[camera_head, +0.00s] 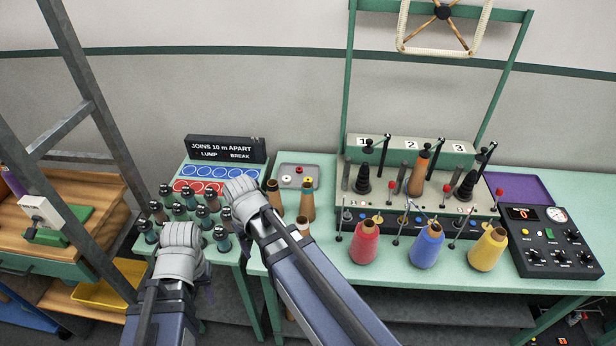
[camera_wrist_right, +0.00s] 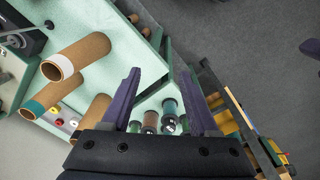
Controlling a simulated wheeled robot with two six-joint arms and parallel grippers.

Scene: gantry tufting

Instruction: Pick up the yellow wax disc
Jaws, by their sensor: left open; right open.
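The yellow wax disc (camera_head: 308,181) lies in a small grey tray (camera_head: 285,184) on the green bench, beside a red disc (camera_head: 299,170). In the right wrist view the yellow disc (camera_wrist_right: 58,122) shows small at the left, outside the jaws. My right gripper (camera_head: 243,200) is left of the tray, over the bobbin rack's right side; its fingers are hidden in the head view. In the right wrist view its two purple fingers (camera_wrist_right: 160,90) are spread with nothing gripped between them. My left gripper (camera_head: 182,248) hangs over the rack's front, open, its fingertips mostly hidden.
Brown cones (camera_head: 307,200) stand just in front of the tray, close to my right arm. Several bobbins (camera_head: 180,211) stand on the rack. Red (camera_head: 365,243), blue (camera_head: 427,246) and yellow (camera_head: 488,250) yarn cones stand right. A sign (camera_head: 225,149) stands behind the rack.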

